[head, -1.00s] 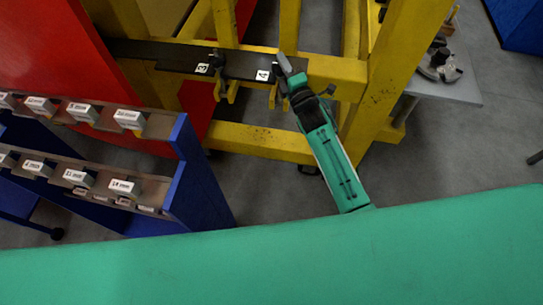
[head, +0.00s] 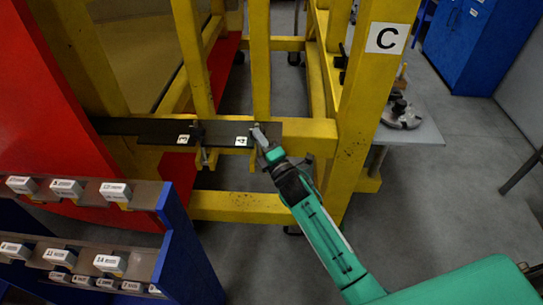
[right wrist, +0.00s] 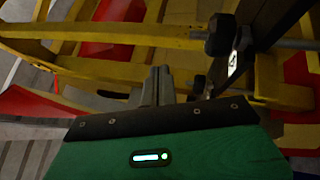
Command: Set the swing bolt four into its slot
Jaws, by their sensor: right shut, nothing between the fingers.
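My right gripper (head: 264,142) is at the right end of a dark bar on the yellow frame, close to the label 4 (head: 241,141). In the right wrist view its two grey fingers (right wrist: 158,86) are together, with nothing between them. The label 4 also shows on the dark plate (right wrist: 232,63), right of the fingers. A dark knob (right wrist: 219,36), apparently part of swing bolt four, sits against the plate beside that label, apart from the fingers. Whether the bolt is fully in its slot cannot be told. My left gripper is not in view.
The dark bar (head: 150,130) also carries a label 3 (head: 183,139). A yellow post (head: 375,95) marked C stands to the right. A blue rack (head: 185,245) with labelled bins is at lower left, by a red panel (head: 40,110). A grey table (head: 425,132) stands behind the post.

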